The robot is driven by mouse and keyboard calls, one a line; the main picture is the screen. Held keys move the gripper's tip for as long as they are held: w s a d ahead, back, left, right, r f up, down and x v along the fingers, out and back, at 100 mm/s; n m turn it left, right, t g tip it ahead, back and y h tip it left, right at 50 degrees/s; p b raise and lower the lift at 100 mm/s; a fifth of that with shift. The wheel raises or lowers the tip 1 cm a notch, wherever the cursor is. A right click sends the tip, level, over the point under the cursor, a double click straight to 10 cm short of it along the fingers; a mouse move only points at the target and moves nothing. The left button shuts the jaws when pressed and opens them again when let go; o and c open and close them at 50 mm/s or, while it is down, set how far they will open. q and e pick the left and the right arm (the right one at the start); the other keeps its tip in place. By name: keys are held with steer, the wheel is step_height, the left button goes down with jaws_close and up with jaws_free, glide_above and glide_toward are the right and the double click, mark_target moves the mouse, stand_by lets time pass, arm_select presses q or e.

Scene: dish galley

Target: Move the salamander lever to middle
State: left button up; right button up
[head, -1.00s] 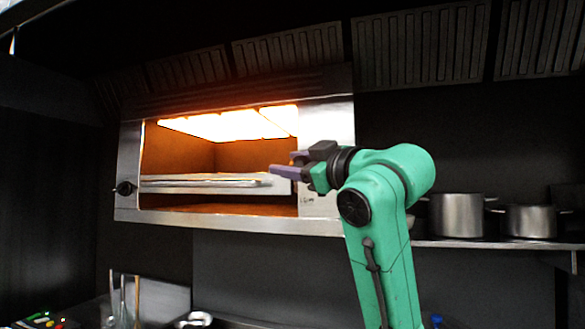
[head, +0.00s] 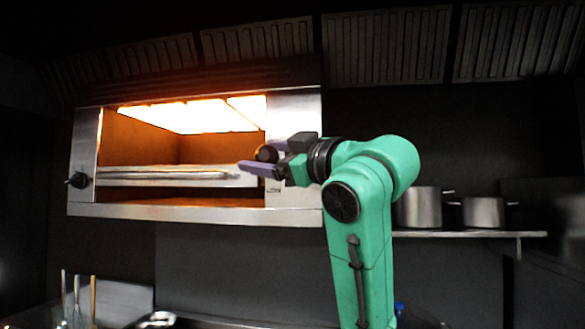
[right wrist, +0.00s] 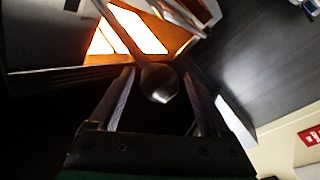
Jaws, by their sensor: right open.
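The salamander (head: 295,120) is a steel wall grill with glowing elements, in the head view at left of centre. Its lever shows as a dark round ball knob (head: 266,153) at the right of the opening. The knob also shows in the right wrist view (right wrist: 160,84). My right gripper (head: 258,158) is open with its purple fingers at the knob. In the wrist view the fingers lie on either side of it, apart from each other; I cannot tell whether either touches. The lever's arm is mostly hidden. My left gripper is not in view.
A rack (head: 150,176) sits inside the grill. A black knob (head: 77,180) is on its left post. Two steel pots (head: 418,208) stand on a shelf (head: 470,234) to the right. Utensils (head: 78,300) and a bowl (head: 157,319) are below.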

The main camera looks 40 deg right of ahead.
steer(key=s+f+b, duration=0.2)
steer(key=s+b, duration=0.1)
steer(key=s, duration=0.7)
steer(key=shift+s+d, duration=0.15)
steer(key=shift+s, duration=0.2)
